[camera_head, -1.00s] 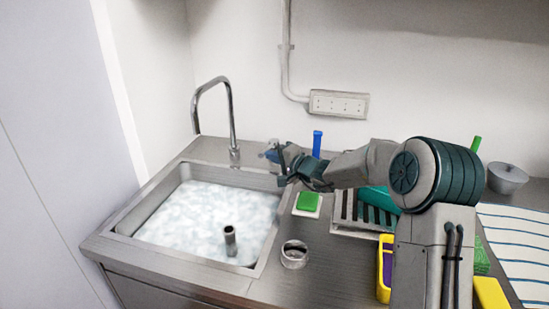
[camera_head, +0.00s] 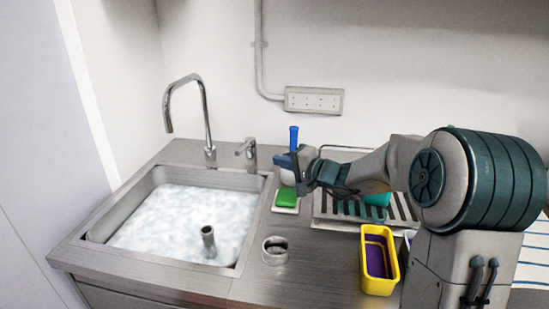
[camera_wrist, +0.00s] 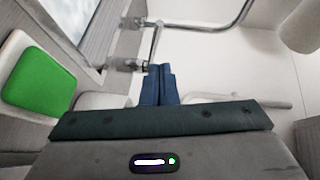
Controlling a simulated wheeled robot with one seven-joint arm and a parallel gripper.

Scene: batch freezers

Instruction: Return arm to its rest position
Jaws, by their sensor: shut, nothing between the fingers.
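My gripper (camera_head: 291,160) is in the head view over the counter behind the green sponge, to the right of the sink. Its blue fingers are closed together with nothing held, and they also show shut in the wrist view (camera_wrist: 160,84). My arm reaches in from the right side of the head view, above the drying rack (camera_head: 345,213).
A sink (camera_head: 258,185) full of foamy water has a faucet (camera_head: 207,120) behind it. A green sponge (camera_head: 286,196), also in the wrist view (camera_wrist: 38,77), lies on a white dish. A metal ring-like cup (camera_head: 275,250) and yellow bin (camera_head: 378,275) stand in front.

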